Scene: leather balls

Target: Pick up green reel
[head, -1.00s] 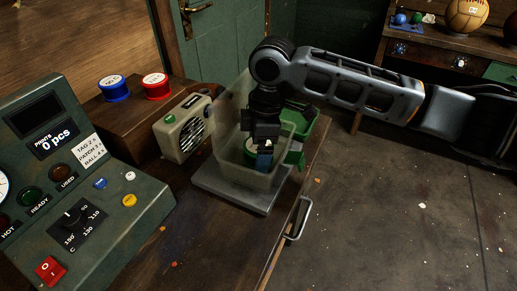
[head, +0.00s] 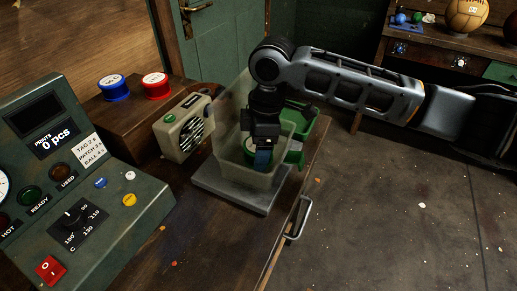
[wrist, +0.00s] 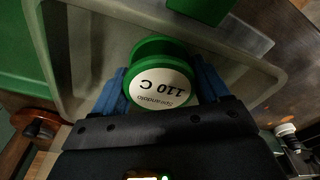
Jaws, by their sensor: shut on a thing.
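The green reel (wrist: 162,62) has a white round label reading "110 C". In the wrist view it sits between the blue fingers of my gripper (wrist: 160,88), one on each side. My gripper is shut on it. In the head view my gripper (head: 262,158) points down inside a translucent bin (head: 226,118), and a bit of the green reel (head: 249,151) shows beside the finger. The rest of the reel is hidden by the gripper and the bin wall. I cannot tell whether the reel touches the bin floor.
The bin stands on a grey plate (head: 235,196). A green container (head: 305,122) is close behind and right of it. A beige device (head: 183,133) stands just left. A control panel (head: 80,180) is at left.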

